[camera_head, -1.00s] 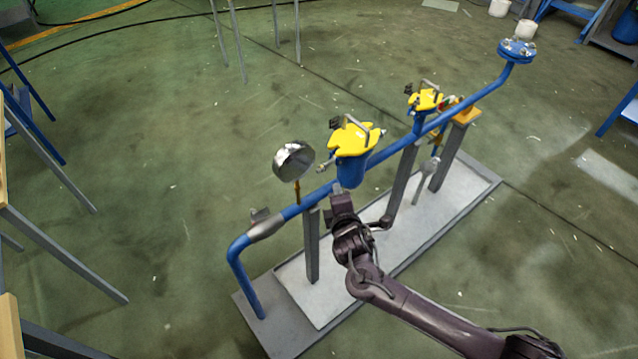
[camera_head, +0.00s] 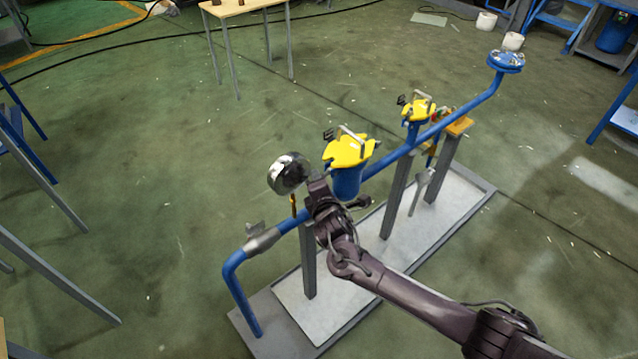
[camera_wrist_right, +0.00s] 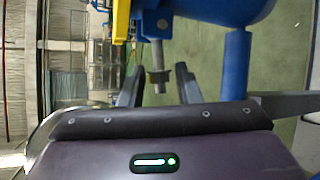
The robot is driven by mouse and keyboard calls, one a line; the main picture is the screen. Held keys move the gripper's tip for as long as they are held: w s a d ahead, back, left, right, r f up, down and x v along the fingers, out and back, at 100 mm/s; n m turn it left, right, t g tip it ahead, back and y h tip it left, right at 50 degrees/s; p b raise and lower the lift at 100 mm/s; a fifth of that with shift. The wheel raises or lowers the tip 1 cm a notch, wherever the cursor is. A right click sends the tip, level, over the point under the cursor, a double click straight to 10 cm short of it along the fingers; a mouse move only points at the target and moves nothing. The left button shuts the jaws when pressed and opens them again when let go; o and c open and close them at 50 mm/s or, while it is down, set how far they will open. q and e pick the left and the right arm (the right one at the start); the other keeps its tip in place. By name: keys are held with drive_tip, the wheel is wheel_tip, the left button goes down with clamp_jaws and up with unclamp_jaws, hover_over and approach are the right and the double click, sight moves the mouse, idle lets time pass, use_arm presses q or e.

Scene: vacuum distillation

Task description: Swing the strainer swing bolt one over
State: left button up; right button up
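The nearer strainer has a blue body (camera_head: 347,183) and a yellow lobed lid (camera_head: 349,151) with a grey handle bar on top. In the right wrist view a grey swing bolt (camera_wrist_right: 157,60) with a dark nut hangs beside the blue body (camera_wrist_right: 215,10) and a yellow part (camera_wrist_right: 121,20). My right gripper (camera_head: 317,182) is left of the strainer in the head view, close to the pipe and gauge. In the wrist view the right gripper (camera_wrist_right: 158,88) is open, its fingers apart on either side of the bolt's end. I cannot tell whether they touch it. My left gripper is out of view.
A round metallic gauge (camera_head: 289,173) stands on the blue pipe (camera_head: 233,279) just left of my right gripper. A second yellow-lidded strainer (camera_head: 418,110) is farther along the pipe. Grey posts rise from the base plate (camera_head: 441,232). Open floor surrounds the rig.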

drive_tip(key=shift+c, duration=0.5)
clamp_jaws()
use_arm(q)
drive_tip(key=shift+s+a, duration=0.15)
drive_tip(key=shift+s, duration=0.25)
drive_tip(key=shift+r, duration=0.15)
use_arm(e)
drive_tip(key=shift+r, duration=0.15)
use_arm(q)
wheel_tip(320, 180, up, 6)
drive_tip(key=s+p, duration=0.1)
drive_tip(key=p, duration=0.6)
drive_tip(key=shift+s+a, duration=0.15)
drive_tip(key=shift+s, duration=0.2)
use_arm(e)
drive_tip(key=shift+w+d+r+m+g+y, duration=0.2)
drive_tip(key=shift+r+m+g+y, duration=0.5)
drive_tip(key=shift+m+g, duration=0.25)
drive_tip(key=shift+w+d+r+m+g+y, duration=0.15)
drive_tip(key=shift+r+m+g+y, duration=0.45)
drive_tip(key=shift+r+m+g, duration=0.35)
use_arm(q)
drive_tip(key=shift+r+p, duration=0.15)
drive_tip(key=shift+p, duration=0.15)
use_arm(e)
drive_tip(key=shift+s+f, duration=0.1)
drive_tip(key=shift+f, duration=0.05)
